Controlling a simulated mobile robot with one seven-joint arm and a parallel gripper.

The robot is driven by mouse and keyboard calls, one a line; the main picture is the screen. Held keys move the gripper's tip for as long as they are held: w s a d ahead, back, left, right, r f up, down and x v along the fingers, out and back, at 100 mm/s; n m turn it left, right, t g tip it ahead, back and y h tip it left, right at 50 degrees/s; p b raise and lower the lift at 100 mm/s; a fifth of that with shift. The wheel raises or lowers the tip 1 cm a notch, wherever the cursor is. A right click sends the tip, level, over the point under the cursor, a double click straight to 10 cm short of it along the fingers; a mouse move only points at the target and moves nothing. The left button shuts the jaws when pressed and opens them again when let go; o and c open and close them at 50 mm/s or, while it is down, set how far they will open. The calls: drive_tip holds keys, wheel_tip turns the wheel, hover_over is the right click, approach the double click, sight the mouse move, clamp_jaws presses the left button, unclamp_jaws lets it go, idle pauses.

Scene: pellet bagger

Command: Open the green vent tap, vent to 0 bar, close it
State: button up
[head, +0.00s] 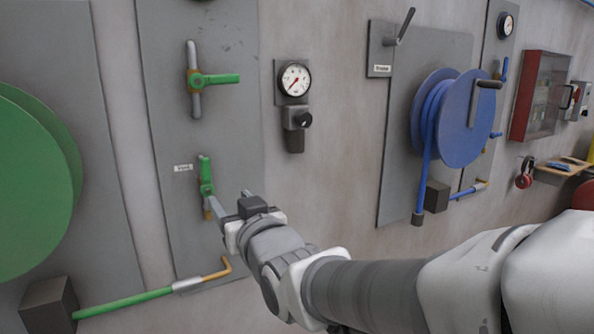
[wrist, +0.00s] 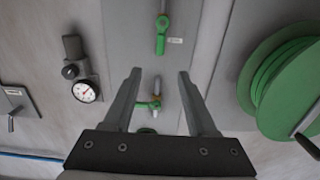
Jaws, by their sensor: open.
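The green vent tap (head: 206,176) is on a grey wall panel, beside a small label (head: 183,168), its lever in line with its upright pipe. It also shows at the top of the wrist view (wrist: 162,36), beyond my fingertips. My gripper (head: 230,199) is open and empty, just right of the tap's lower part in the head view. In the wrist view its fingers (wrist: 160,73) are spread and touch nothing that I can see. The round gauge (head: 294,80) has a red needle pointing lower left; its numbers are too small to read.
A second green tap (head: 212,79) with its lever sideways is above; it shows between my fingers in the wrist view (wrist: 150,104). A black knob (head: 304,121) is under the gauge. A green reel (head: 35,185) is at left, a blue hose reel (head: 462,118) at right.

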sight(206, 168)
drive_tip(key=x, duration=1.1)
drive_tip(key=r+x, duration=0.1)
drive_tip(key=x, duration=0.5)
drive_tip(key=shift+w+a+p, duration=0.25)
drive_tip(key=shift+w+p, duration=0.05)
drive_tip(key=shift+p, duration=0.1)
clamp_jaws()
idle(0.9)
